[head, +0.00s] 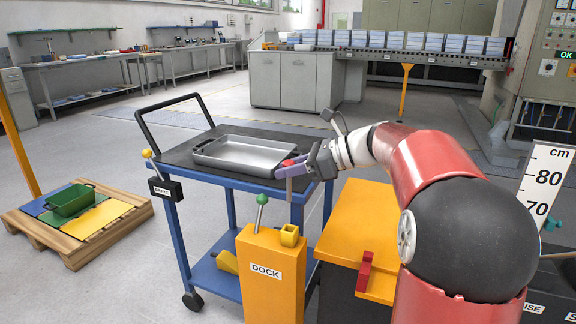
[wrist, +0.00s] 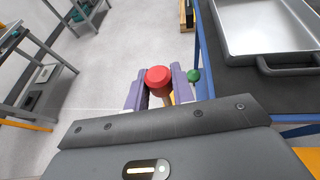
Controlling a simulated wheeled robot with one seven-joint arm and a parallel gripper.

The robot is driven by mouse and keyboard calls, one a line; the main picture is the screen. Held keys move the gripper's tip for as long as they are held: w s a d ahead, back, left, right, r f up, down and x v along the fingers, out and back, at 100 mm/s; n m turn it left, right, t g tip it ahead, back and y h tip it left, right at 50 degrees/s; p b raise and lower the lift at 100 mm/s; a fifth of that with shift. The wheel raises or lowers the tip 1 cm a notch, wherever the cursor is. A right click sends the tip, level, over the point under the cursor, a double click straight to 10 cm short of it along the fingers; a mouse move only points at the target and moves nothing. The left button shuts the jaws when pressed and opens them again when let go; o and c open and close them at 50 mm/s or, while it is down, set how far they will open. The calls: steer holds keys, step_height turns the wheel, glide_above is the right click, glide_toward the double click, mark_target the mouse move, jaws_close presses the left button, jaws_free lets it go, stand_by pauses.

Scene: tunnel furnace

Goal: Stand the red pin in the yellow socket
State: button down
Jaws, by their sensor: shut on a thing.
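My gripper (head: 292,168) is shut on the red pin (wrist: 158,77), whose round red head shows between the purple fingers in the wrist view. The yellow socket (head: 289,235) is a small square holder, open at the top, on the orange post marked DOCK (head: 272,272).
A green-knobbed lever (head: 262,200) stands on the post beside the socket. The blue cart (head: 235,185) carries a metal tray (head: 205,155) and has a yellow-knobbed brake lever (head: 147,154). An orange cabinet (head: 355,215) with a red block (head: 365,272) is at right.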

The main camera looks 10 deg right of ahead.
mark_target(290, 194)
steer(key=shift+f+b, duration=3.05)
steer(key=shift+f, duration=0.15)
steer(key=shift+f+b, duration=0.65)
steer(key=shift+f, duration=1.3)
steer(key=c, duration=1.1)
jaws_free()
steer(key=v, duration=0.8)
steer(key=shift+p, duration=0.45)
